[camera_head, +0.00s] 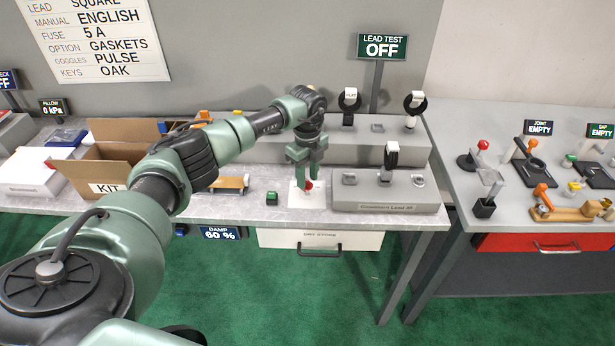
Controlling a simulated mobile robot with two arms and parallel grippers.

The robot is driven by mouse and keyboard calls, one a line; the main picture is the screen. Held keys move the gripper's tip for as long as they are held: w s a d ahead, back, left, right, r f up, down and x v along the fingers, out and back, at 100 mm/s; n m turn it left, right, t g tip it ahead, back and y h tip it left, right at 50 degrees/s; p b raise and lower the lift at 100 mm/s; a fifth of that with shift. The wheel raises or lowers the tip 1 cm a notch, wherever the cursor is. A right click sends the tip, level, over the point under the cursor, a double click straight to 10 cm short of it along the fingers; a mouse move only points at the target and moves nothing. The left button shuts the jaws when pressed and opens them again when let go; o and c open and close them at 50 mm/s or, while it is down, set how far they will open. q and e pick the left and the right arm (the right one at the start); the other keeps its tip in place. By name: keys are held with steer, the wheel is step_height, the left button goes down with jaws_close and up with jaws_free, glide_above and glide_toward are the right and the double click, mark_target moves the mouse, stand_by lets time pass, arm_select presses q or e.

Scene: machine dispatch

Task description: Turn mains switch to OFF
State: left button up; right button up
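My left gripper (304,178) points down over a small white plate (299,201) on the grey bench. A red knob (308,186) shows at its fingertips, above that plate. It may be the mains switch, but no label on it can be read. The fingers partly hide the knob and what it stands on. I cannot tell whether they touch it or are shut on it. The switch's position cannot be read. My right gripper is not in view.
A grey stepped unit (388,207) with dark fittings stands right of the plate, under a LEAD TEST OFF sign (382,46). A small green block (271,197) lies left of the plate. A KIT carton (110,175) stands farther left. Another table (462,209) with levers is at right.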

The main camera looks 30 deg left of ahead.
mark_target(308, 181)
arm_select(q)
step_height(308, 181, up, 7)
steer(key=shift+f+b, duration=0.1)
steer(key=shift+b, duration=1.05)
steer(key=shift+r, duration=0.5)
steer(key=shift+d+f, duration=0.1)
